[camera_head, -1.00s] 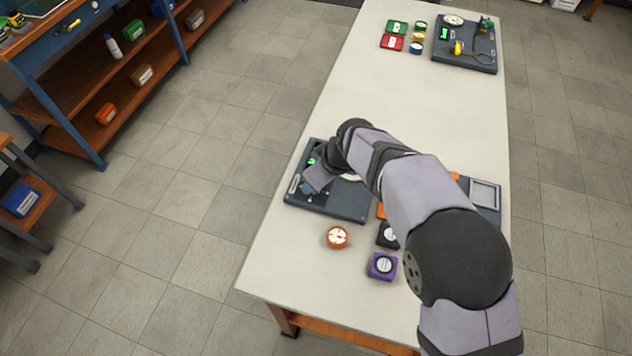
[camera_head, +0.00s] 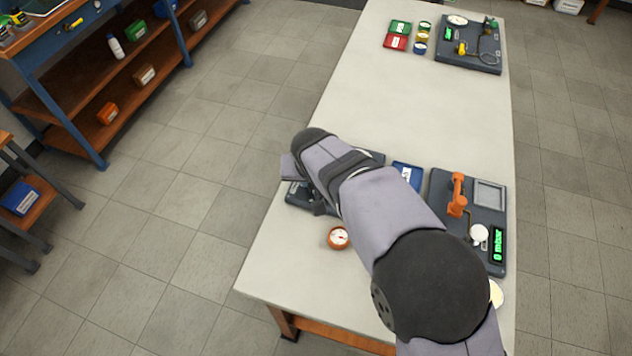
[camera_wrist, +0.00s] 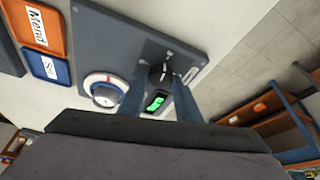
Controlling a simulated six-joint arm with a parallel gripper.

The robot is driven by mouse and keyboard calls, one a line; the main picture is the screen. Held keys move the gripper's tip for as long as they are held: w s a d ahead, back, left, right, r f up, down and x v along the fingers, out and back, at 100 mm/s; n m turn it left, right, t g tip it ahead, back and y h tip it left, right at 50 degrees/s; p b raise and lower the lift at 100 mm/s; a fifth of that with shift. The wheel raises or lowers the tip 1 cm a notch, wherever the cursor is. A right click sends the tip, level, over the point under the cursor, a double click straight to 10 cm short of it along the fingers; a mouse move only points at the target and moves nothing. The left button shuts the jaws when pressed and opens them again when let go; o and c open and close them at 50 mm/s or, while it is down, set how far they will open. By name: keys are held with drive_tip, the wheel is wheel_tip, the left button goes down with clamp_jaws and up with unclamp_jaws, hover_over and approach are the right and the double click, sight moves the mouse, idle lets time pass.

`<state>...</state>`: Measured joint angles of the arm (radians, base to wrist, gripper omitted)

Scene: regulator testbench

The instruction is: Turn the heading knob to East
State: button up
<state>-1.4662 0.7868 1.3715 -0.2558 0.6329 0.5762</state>
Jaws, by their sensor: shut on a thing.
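The heading knob (camera_wrist: 160,72) is a small black knob with a pale pointer mark, on a dark grey panel (camera_wrist: 112,32) in the wrist view. My gripper (camera_wrist: 160,80) has its two blue-grey fingers on either side of it, shut on the knob. A small green-lit display (camera_wrist: 155,103) shows between the fingers; its characters are hard to read. A round white dial (camera_wrist: 103,91) with a red mark sits beside it on the same panel. In the head view my arm hides the knob and most of the panel (camera_head: 296,194).
A round orange gauge (camera_head: 339,238) stands on the white table (camera_head: 410,110) in front of the panel. To the right are a blue sign block (camera_head: 408,176) and a second panel with an orange handle (camera_head: 457,195).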

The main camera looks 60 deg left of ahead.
drive_tip(key=shift+m+b, duration=0.3)
drive_tip(key=shift+m, duration=0.2)
drive_tip(key=o, duration=1.1)
drive_tip(key=shift+s, duration=0.1)
drive_tip(key=shift+c, duration=0.2)
drive_tip(key=shift+r, duration=0.1)
drive_tip(key=b+v, duration=0.2)
drive_tip(key=v, duration=0.5)
drive_tip(key=shift+s, duration=0.1)
